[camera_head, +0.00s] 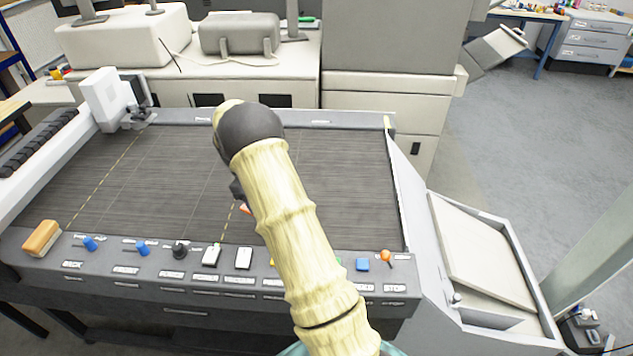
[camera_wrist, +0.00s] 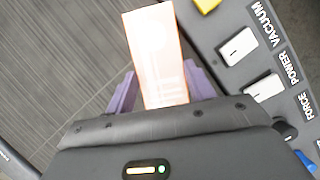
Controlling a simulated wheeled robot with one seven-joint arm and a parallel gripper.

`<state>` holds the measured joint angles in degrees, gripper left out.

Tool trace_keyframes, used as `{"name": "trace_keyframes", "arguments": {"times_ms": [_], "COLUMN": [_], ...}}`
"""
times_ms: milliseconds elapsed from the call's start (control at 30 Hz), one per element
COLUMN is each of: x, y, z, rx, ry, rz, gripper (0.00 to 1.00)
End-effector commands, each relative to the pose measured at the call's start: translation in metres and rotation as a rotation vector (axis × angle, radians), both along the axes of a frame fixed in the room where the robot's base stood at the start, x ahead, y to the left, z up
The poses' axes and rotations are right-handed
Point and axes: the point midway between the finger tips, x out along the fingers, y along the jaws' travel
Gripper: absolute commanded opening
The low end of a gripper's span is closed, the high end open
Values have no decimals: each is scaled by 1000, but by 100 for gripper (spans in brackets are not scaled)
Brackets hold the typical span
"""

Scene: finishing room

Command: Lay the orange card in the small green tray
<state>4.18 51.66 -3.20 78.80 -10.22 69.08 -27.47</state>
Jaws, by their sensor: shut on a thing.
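The orange card (camera_wrist: 157,50) is in the wrist view, pale on its face with orange edges. It stands out between the two purple fingers of my gripper (camera_wrist: 160,88), which are shut on it. In the head view a small orange corner of the card (camera_head: 245,209) shows beside my arm, over the dark cutting bed near its front control panel. My arm hides most of the gripper and card there. I cannot make out a small green tray in either view.
The flat dark bed (camera_head: 330,170) is largely bare. Its front panel carries switches and knobs, including an orange knob (camera_head: 386,256). A white carriage (camera_head: 106,100) stands at the back left. A pale-lined bin (camera_head: 480,245) adjoins the right side.

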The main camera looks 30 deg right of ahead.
Motion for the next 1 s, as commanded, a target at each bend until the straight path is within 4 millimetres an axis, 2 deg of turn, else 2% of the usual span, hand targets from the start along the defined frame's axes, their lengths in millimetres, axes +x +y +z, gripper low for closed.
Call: {"name": "trace_keyframes", "arguments": {"times_ms": [100,300,600,800,1000], "x": [5,13,23,27,30], "y": [-31,-80,-145,-175,-184], "z": [-3,1,14,25,31], "rx": [-1,-1,-2,-1,-1], "ry": [-3,-2,-4,-3,-1], "rz": [242,663,1235,1521,1642], "gripper": [32,32,32,32,32]}}
